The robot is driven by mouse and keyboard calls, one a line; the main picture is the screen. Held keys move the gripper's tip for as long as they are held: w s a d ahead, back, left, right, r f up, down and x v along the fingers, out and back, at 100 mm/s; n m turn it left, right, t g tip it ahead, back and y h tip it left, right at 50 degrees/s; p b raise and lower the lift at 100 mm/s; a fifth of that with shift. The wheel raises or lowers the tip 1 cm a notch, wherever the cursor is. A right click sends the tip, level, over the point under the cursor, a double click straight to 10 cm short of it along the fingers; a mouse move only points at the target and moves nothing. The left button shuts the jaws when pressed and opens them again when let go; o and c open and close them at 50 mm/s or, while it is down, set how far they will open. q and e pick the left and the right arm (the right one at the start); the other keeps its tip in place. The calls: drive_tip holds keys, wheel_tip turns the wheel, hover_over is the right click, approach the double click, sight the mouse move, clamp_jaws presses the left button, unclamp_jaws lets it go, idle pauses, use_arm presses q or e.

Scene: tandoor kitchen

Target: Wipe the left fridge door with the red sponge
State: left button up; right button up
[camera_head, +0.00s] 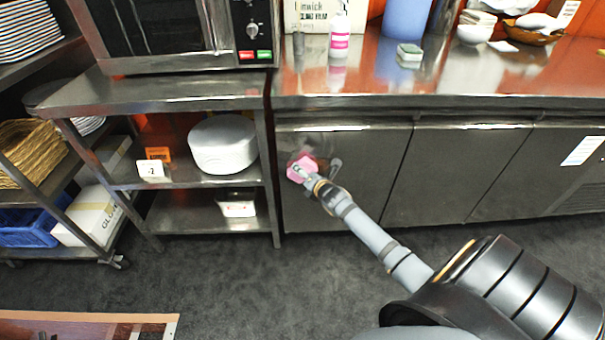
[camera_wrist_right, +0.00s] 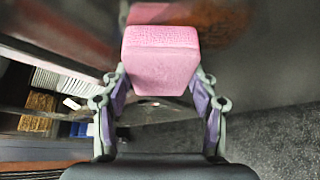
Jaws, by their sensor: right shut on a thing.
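The sponge (camera_head: 303,167) looks pink in both views. In the head view it is at the upper left part of the left fridge door (camera_head: 367,185), a dark steel door under the counter. My right gripper (camera_head: 312,180) is shut on the sponge and reaches in from the lower right. In the right wrist view the sponge (camera_wrist_right: 161,60) sits between the fingers of my gripper (camera_wrist_right: 160,88), close to the dark door surface (camera_wrist_right: 265,60), which shows a faint reflection. I cannot tell for sure whether sponge and door touch. My left gripper is not in view.
A steel shelf unit (camera_head: 180,92) with a microwave (camera_head: 170,30) and white plates (camera_head: 222,144) stands directly left of the door. The counter (camera_head: 440,75) above holds a bottle (camera_head: 339,35) and bowls. Dark floor (camera_head: 250,285) in front is mostly clear.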

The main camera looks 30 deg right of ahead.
drive_tip(key=shift+s+d+p, duration=0.3)
drive_tip(key=shift+s+d, duration=0.1)
drive_tip(key=shift+d, duration=0.2)
drive_tip(key=shift+s+d+p, duration=0.25)
drive_tip(key=shift+s+d, duration=0.15)
drive_tip(key=shift+d, duration=0.2)
drive_tip(key=shift+d, duration=0.1)
